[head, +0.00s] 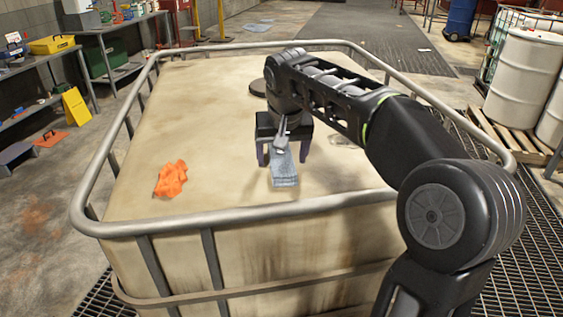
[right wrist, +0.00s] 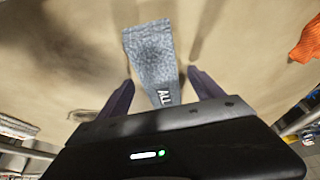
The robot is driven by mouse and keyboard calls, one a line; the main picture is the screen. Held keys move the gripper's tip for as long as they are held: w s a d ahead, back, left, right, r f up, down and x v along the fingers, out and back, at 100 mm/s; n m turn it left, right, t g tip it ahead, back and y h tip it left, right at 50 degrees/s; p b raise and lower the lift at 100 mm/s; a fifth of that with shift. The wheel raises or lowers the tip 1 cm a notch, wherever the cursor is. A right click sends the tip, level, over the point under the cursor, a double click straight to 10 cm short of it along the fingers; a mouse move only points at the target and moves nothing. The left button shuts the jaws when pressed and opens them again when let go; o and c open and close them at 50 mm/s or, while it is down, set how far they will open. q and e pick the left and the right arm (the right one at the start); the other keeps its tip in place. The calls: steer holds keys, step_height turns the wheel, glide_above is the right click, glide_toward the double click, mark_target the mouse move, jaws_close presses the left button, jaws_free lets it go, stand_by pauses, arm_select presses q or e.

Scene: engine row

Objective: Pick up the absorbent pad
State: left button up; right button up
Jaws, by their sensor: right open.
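The absorbent pad (head: 284,174) is a grey-blue textured strip on top of the stained, cream-coloured tank. It also shows in the right wrist view (right wrist: 150,52), with white letters at its near end. My right gripper (head: 284,162) hangs over the pad from above, jaws apart. In the right wrist view its two purple fingers (right wrist: 160,76) stand on either side of the pad's near end, with visible gaps between them and the pad. The gripper body hides part of the pad. My left gripper is not in view.
An orange rag (head: 171,179) lies on the tank top to the left. A metal rail (head: 104,171) runs around the tank's top edge. Benches (head: 105,30) stand at the left, white drums (head: 522,67) at the right.

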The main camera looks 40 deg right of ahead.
steer(key=shift+c, duration=0.4)
steer(key=c, duration=1.4)
